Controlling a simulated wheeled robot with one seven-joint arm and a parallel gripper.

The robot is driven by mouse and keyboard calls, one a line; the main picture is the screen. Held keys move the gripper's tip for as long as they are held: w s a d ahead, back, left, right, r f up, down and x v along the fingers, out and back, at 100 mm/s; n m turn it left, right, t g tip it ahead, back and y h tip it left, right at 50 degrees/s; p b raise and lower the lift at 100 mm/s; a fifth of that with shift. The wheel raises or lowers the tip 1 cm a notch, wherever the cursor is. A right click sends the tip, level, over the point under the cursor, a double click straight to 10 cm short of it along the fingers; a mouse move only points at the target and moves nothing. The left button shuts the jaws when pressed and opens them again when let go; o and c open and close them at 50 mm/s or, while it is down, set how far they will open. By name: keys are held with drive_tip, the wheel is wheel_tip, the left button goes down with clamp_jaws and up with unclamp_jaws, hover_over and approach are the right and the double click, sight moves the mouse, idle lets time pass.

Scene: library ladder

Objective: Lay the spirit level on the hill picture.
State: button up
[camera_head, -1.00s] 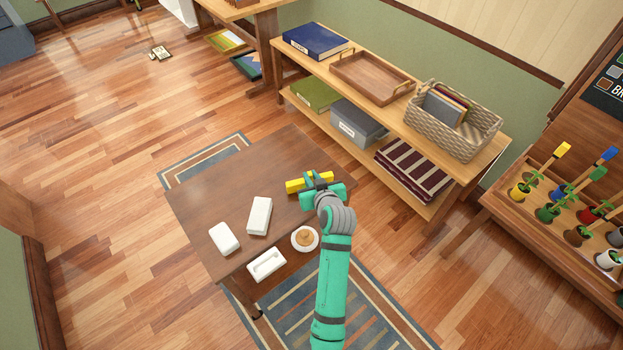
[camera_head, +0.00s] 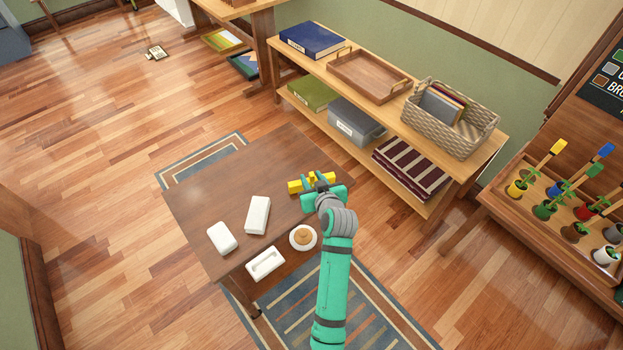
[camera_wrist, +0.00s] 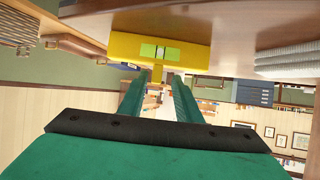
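The yellow spirit level (camera_head: 297,187), with a green vial, is at the right part of the dark wooden table. In the wrist view the spirit level (camera_wrist: 188,53) shows close in front, with a short yellow stem between my fingers. Whether the level touches the table is unclear. Two framed pictures lie low under the far wooden table: a yellow-green one (camera_head: 222,40) and a blue-green one (camera_head: 245,66). They are too small to tell surely which shows hills.
A shelf unit (camera_head: 390,112) stands behind, with a tray and basket. The floor at left is mostly clear.

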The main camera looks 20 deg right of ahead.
drive_tip(key=shift+f+v, duration=0.25)
drive_tip(key=shift+v, duration=5.35)
drive_tip(key=s+a+f+m+h, duration=0.1)
drive_tip(key=s+a+f, duration=0.3)
drive_tip(key=s+a, duration=0.3)
drive_tip(key=s+a+f, duration=0.3)
drive_tip(key=s+a, duration=0.1)
drive_tip(key=s, duration=0.5)
drive_tip(key=s+a+r+t, duration=0.1)
drive_tip(key=s+a+r, duration=0.1)
drive_tip(key=s, duration=0.4)
drive_tip(key=s+a+r+n+t+y, duration=0.1)
drive_tip(key=s+a+r, duration=0.2)
drive_tip(key=s, duration=0.2)
drive_tip(key=s+a+r, duration=0.2)
drive_tip(key=s+a, duration=0.1)
drive_tip(key=s, duration=0.3)
drive_tip(key=shift+s+a+r+t, duration=0.2)
drive_tip(key=shift+s+r+t, duration=0.15)
drive_tip(key=shift+t, duration=0.05)
drive_tip(key=shift+w, duration=0.15)
